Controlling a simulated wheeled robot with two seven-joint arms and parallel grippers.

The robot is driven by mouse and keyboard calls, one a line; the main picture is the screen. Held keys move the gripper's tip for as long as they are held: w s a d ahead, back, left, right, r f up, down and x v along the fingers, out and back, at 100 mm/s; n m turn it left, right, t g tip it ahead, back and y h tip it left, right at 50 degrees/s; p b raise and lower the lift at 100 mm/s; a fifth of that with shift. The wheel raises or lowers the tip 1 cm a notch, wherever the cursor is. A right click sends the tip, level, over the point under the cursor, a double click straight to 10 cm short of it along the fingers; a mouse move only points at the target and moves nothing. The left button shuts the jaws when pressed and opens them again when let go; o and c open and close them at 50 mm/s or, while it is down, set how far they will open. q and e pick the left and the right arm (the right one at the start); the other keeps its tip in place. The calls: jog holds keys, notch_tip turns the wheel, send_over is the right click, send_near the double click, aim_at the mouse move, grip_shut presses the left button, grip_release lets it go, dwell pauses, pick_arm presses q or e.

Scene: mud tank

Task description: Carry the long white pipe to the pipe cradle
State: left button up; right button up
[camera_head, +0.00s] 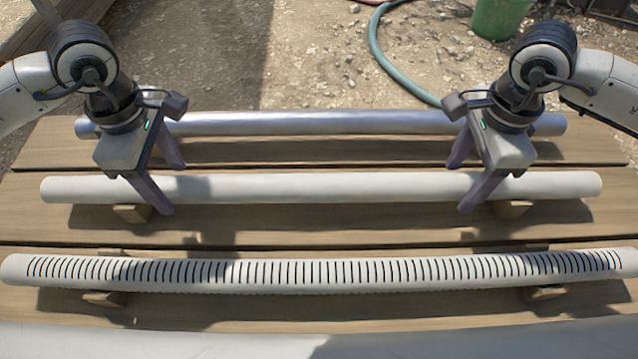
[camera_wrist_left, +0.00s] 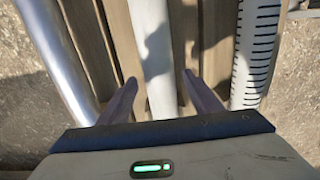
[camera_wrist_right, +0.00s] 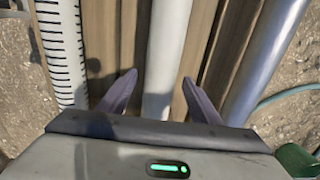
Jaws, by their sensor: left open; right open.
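The long smooth white pipe (camera_head: 320,187) lies level across wooden blocks, the middle one of three pipes on the table. My left gripper (camera_head: 171,188) is open over its left part, one finger on each side of the pipe. My right gripper (camera_head: 461,187) is open over its right part in the same way. In the left wrist view the pipe (camera_wrist_left: 152,45) runs between the open fingers with gaps on both sides. The right wrist view shows the pipe (camera_wrist_right: 166,45) between the right fingers too. I cannot make out a pipe cradle in these views.
A slotted white pipe (camera_head: 320,271) lies on blocks nearer me. A shiny metal pipe (camera_head: 320,123) lies behind. The plank table (camera_head: 320,230) carries them all. A green hose (camera_head: 385,58) and a green bucket (camera_head: 500,15) are on the ground beyond.

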pick_arm(q)
jog(key=shift+f, duration=0.15)
pick_arm(e)
jog(key=shift+f, duration=0.2)
pick_arm(q)
grip_shut()
pick_arm(e)
grip_shut()
pick_arm(q)
jog(key=shift+r, duration=0.2)
pick_arm(e)
jog(key=shift+r, duration=0.25)
